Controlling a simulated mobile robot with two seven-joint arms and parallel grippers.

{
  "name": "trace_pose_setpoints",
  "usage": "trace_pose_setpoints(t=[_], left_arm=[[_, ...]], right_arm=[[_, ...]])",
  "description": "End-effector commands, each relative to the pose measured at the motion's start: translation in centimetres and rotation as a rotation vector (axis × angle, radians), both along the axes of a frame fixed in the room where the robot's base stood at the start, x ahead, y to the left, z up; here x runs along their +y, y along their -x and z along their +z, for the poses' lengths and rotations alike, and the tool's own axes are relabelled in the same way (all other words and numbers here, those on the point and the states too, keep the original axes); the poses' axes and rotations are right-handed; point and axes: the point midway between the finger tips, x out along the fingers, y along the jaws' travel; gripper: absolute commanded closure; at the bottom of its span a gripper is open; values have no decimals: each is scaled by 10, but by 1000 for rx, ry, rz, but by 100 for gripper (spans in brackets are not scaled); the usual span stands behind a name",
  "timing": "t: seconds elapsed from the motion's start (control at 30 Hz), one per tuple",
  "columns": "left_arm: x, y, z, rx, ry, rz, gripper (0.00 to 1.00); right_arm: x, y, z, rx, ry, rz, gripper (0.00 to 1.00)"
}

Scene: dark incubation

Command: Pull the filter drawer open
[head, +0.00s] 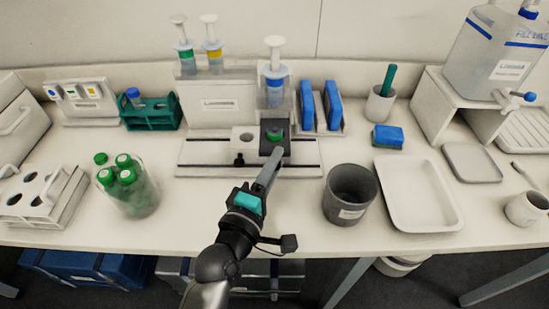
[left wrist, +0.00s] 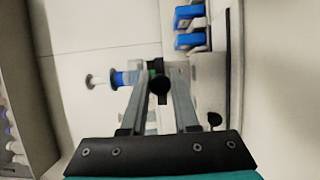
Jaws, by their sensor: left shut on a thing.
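The filter drawer (head: 285,149) is a small dark block at the front of the white stand in the head view, with a green round piece on its top. A large syringe with a blue band (head: 275,88) stands upright just behind and above it. My left gripper (head: 272,158) reaches to the drawer's front from below. In the left wrist view its fingers are shut on a round black knob (left wrist: 160,86), which the fingers hide in the head view. A second black knob (head: 239,160) is on the white block to the left. My right gripper is not in view.
A grey cup (head: 350,194) stands close to the right of my left arm, with a white tray (head: 418,194) beyond it. A jar of green-capped tubes (head: 128,188) stands to the left. The bench front between jar and cup is otherwise clear.

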Motion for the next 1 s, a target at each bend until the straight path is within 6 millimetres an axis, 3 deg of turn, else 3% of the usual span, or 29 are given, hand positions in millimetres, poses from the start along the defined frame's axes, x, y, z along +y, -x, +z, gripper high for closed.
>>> trace_pose_setpoints(t=[0.13,0.17,0.4,0.77,1.0], left_arm=[[0,0,-1,3,-1,-1,100],[0,0,-1,3,-1,-1,68],[0,0,-1,1,0,0,42],[2,5,-1,1,-1,0,42],[16,38,-2,4,-4,-2,42]], right_arm=[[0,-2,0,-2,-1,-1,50],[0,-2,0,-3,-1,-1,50],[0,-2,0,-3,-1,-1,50],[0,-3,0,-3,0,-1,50],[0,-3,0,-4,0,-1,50]])
